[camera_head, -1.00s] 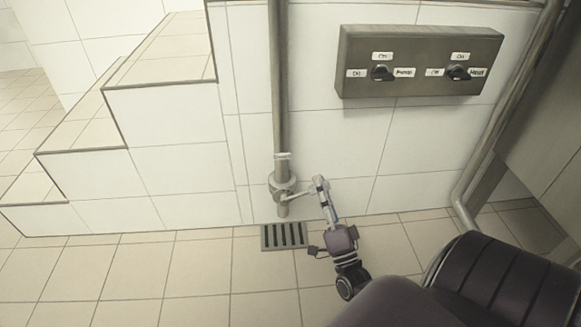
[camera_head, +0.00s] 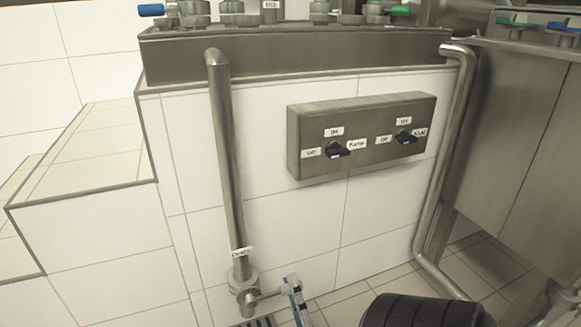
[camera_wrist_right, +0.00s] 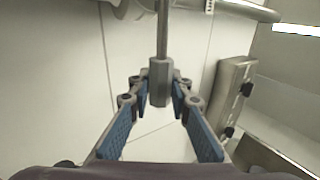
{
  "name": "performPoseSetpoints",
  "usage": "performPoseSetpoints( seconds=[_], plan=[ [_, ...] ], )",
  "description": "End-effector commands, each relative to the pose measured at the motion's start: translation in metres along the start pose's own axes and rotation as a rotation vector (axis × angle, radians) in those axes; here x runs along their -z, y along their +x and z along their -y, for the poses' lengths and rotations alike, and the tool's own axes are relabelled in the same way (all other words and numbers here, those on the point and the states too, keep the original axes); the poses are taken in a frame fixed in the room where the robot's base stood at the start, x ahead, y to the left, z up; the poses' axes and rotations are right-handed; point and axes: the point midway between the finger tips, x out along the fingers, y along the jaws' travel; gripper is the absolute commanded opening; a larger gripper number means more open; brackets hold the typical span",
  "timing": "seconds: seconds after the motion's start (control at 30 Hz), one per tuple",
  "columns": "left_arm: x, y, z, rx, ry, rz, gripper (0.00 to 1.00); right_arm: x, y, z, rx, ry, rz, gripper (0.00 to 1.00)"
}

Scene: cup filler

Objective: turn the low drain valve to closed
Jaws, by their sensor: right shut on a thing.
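The low drain valve (camera_head: 243,284) sits near the foot of a vertical metal pipe, just below a white label that seems to read "Drain". Its lever (camera_head: 268,294) sticks out to the right of the pipe, roughly level. My right gripper (camera_head: 291,285) is at the outer end of this lever. In the right wrist view, the blue-padded fingers of the right gripper (camera_wrist_right: 160,92) are closed around the grey end of the lever (camera_wrist_right: 160,78). The lever's thin rod runs up toward the pipe at the top edge. My left gripper is not in view.
A grey switch box (camera_head: 362,135) with two black knobs is on the tiled wall, above and right of the valve. A floor drain grate (camera_head: 258,322) shows partly below. Tiled steps (camera_head: 95,150) are at left. A bent pipe (camera_head: 432,225) stands at right.

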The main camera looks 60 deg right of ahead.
Motion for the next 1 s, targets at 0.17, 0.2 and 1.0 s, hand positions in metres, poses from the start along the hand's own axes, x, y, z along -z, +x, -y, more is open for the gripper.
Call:
performPoseSetpoints(
  seconds=[0.17,0.2,1.0],
  plan=[
    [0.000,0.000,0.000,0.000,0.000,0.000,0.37,-0.001,-0.003,-0.002,-0.009,0.005,-0.001,0.00],
    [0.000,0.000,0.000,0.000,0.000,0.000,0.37,-0.001,-0.003,-0.002,-0.009,0.005,-0.001,0.00],
    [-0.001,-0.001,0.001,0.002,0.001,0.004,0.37,-0.001,0.016,0.025,-0.003,0.002,0.001,0.37]
  ],
)
